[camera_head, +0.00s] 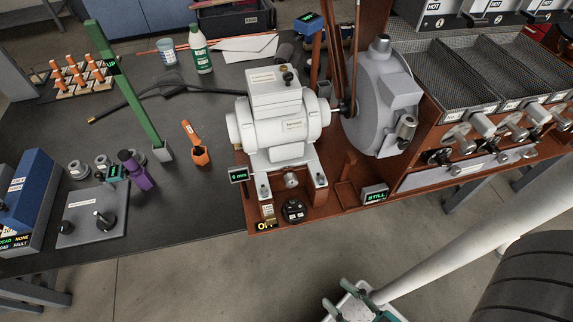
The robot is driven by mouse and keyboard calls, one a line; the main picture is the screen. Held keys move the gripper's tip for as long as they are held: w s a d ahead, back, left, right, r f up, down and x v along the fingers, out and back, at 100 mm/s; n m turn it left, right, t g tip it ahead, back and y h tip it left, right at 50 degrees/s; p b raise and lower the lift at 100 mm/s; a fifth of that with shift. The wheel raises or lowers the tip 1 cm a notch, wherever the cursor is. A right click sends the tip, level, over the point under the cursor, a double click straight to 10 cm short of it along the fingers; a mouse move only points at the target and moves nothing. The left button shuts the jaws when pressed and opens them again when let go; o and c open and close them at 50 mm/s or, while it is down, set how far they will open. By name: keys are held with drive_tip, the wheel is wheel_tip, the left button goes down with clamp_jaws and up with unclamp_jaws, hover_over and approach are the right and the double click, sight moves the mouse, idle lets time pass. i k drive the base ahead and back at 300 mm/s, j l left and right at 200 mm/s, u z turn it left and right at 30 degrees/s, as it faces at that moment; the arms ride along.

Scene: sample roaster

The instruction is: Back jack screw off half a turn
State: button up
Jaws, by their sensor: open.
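The grey-white motor (278,122) sits on a rust-brown base at the table's front edge. A small round metal screw head (291,180), which looks like the jack screw, shows low in front of the motor between its two pale feet. A small display (238,175) left of it reads what looks like 0 mm. My gripper (346,292) is at the bottom of the view, over the floor and well in front of the motor base. It is open and empty, with green fingertips apart, and touches nothing. Its lower part is cut off by the frame.
A display (375,195) reads STILL. A grey blower housing (382,105) stands right of the motor. An orange-handled tool (195,143) and green bar (128,90) stand left. Floor in front is clear.

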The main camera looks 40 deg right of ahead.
sight(290, 180)
drive_tip(key=k+l, duration=0.2)
drive_tip(key=l, duration=0.2)
drive_tip(key=k+l, duration=0.2)
drive_tip(key=l, duration=0.2)
drive_tip(key=k+l, duration=0.2)
drive_tip(key=l, duration=0.2)
